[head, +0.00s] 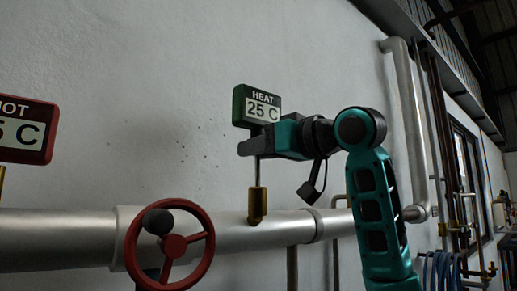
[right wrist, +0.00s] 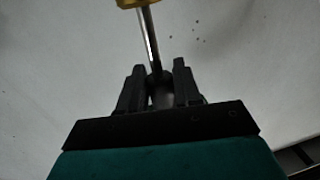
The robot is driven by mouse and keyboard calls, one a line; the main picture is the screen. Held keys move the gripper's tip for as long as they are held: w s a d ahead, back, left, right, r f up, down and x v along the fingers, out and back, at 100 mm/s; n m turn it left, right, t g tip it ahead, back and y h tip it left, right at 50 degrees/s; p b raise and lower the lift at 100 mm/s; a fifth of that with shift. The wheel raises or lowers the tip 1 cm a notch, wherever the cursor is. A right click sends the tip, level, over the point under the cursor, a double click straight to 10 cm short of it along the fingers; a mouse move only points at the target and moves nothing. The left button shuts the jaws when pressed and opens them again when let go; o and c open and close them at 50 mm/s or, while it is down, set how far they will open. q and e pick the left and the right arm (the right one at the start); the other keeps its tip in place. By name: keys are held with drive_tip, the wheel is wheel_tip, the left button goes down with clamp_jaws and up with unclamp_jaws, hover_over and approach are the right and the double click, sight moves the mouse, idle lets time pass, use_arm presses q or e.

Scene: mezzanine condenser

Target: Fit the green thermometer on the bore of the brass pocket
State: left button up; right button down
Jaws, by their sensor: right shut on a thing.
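The green thermometer (head: 257,106), its face reading HEAT 25 C, stands upright above the brass pocket (head: 257,205) on the pale pipe. My right gripper (head: 257,146) is shut on the thermometer's dark neck, just below its head. The thin metal stem (head: 257,172) runs down from the fingers to the top of the pocket. In the right wrist view the stem (right wrist: 152,40) leads from my fingers (right wrist: 158,88) to the brass (right wrist: 137,4) at the top edge. I cannot tell how far the tip is in the bore. My left gripper is not seen.
A red handwheel (head: 174,244) stands before the pipe (head: 70,238) at lower left. A red thermometer (head: 25,130) marked HOT is at the left edge. The wall behind is bare. Vertical pipes (head: 408,120) rise at right.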

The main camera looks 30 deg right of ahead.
sight(259, 174)
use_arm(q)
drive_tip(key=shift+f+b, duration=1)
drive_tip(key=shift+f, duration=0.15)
use_arm(e)
drive_tip(key=shift+f, duration=1.4)
use_arm(q)
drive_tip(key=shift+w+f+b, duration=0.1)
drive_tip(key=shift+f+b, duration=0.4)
drive_tip(key=shift+b, duration=0.1)
use_arm(e)
drive_tip(key=shift+f, duration=0.85)
drive_tip(key=c, duration=0.7)
unclamp_jaws()
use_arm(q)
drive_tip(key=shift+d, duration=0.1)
use_arm(e)
drive_tip(key=shift+s+d, duration=0.1)
drive_tip(key=shift+s, duration=0.3)
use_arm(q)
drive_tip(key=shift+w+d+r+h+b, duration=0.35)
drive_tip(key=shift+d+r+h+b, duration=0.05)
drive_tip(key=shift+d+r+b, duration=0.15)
use_arm(e)
drive_tip(key=v, duration=1.2)
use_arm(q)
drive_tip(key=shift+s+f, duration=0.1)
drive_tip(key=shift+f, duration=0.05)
use_arm(e)
drive_tip(key=shift+s, duration=0.15)
